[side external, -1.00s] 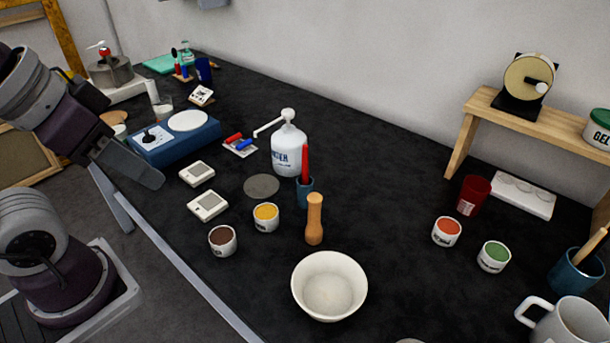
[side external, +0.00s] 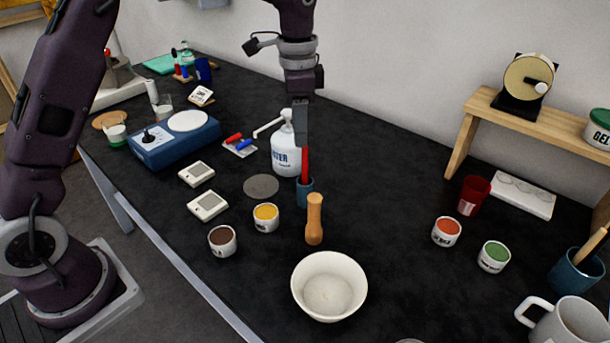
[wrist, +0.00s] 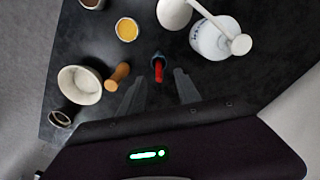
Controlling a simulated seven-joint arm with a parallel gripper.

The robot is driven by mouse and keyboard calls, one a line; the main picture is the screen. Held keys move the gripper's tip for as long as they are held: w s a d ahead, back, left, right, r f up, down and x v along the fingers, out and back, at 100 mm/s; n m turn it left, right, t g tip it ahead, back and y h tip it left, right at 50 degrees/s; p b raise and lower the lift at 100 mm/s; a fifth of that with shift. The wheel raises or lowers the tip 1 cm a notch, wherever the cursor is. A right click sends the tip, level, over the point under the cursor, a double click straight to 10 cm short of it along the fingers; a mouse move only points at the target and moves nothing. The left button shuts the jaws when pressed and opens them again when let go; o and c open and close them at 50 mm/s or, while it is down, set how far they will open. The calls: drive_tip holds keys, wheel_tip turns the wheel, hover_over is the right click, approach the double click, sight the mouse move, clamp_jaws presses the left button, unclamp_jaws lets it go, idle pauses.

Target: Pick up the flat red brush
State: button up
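The flat red brush (side external: 305,166) stands upright in a small blue cup (side external: 305,194) on the black table. It also shows from above in the wrist view (wrist: 158,71), with the cup's rim around its base. My gripper (side external: 302,143) points down with its fingertips at or just above the brush's top. In the wrist view my gripper (wrist: 159,75) is open, with one finger on each side of the brush and nothing held. The side view cannot tell whether a finger touches the brush, and the brush's lower end is hidden in the cup.
A white water bottle (side external: 286,157) stands close behind the cup. Yellow (side external: 266,217) and brown (side external: 222,240) paint pots are nearby.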

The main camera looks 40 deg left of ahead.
sight(305, 160)
drive_tip(key=f, duration=0.5)
drive_tip(key=d+f, duration=0.1)
drive_tip(key=f, duration=0.2)
drive_tip(key=shift+w+f, duration=0.2)
drive_tip(key=shift+w, duration=0.1)
clamp_jaws()
